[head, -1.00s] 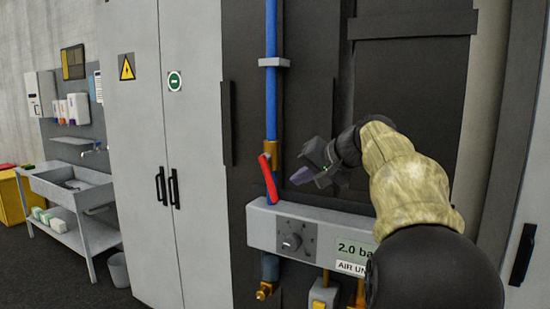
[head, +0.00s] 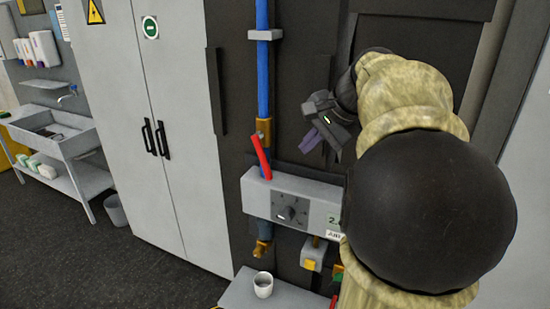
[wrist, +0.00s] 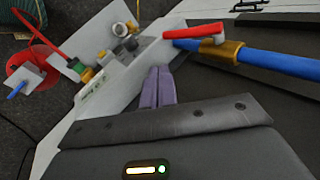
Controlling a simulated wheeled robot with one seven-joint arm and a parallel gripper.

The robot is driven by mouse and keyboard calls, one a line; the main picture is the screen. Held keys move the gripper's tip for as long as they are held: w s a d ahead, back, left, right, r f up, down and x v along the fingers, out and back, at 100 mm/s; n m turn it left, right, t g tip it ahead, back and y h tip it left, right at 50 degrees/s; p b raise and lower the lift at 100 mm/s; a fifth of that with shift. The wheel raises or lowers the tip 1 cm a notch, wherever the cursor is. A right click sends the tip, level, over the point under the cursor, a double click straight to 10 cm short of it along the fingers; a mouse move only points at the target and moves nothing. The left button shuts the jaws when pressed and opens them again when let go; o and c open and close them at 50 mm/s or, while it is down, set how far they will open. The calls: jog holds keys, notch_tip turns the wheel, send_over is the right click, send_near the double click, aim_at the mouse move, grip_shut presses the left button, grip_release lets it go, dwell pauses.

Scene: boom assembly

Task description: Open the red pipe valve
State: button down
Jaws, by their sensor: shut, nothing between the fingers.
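The red valve handle (head: 260,154) sits on a brass fitting (head: 263,131) on the blue pipe (head: 262,78), just above the grey air unit box. It slants down and to the right in the head view. In the wrist view the red handle (wrist: 196,32) lies ahead and to the right of the fingertips, beside the brass fitting (wrist: 222,54). My gripper (head: 309,141) is to the right of the handle, above the box, apart from it. Its purple fingers (wrist: 157,78) are together with nothing between them.
The grey box (head: 256,196) with a dial (head: 291,212) is below the handle. A light shelf (head: 240,292) holding a cup (head: 263,284) is lower down. Grey cabinet doors (head: 160,110) stand at left. My arm covers the right side.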

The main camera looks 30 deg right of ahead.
jog(key=p, duration=0.3)
send_near(270, 174)
notch_tip(270, 174, down, 3)
jog(key=w+p, duration=0.1)
jog(key=w+a+f+p, duration=0.1)
jog(key=shift+w+f, duration=0.2)
jog(key=shift+w, duration=0.1)
jog(key=shift+w+a+f, duration=0.1)
jog(key=shift+w+f, duration=0.15)
jog(key=shift+w, duration=0.15)
